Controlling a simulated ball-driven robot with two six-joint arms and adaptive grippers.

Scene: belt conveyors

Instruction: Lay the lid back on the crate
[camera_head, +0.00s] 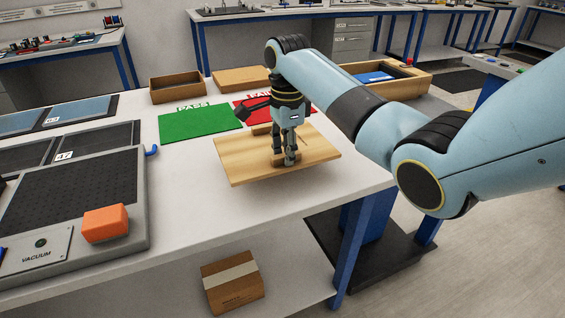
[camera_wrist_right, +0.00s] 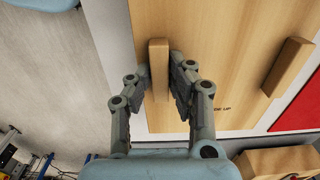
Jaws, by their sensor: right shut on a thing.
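The lid (camera_head: 240,165) is a flat light-wood panel with raised wooden grip blocks. It is over the white table's front right part, and a shadow below its front edge suggests it is slightly raised. My right gripper (camera_head: 284,160) is shut on one grip block (camera_wrist_right: 158,60) of the lid, with a finger on each side in the wrist view. A second block (camera_wrist_right: 288,66) is free. An open wooden crate (camera_head: 412,82) with a blue item inside stands at the back right, partly behind my right arm. My left gripper is not in view.
A green mat (camera_head: 200,121) and a red mat (camera_head: 250,106) lie behind the lid. A brown open box (camera_head: 177,87) and another wooden box (camera_head: 240,78) stand behind them. An orange block (camera_head: 106,223) sits on the grey vacuum panel (camera_head: 70,200) at left.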

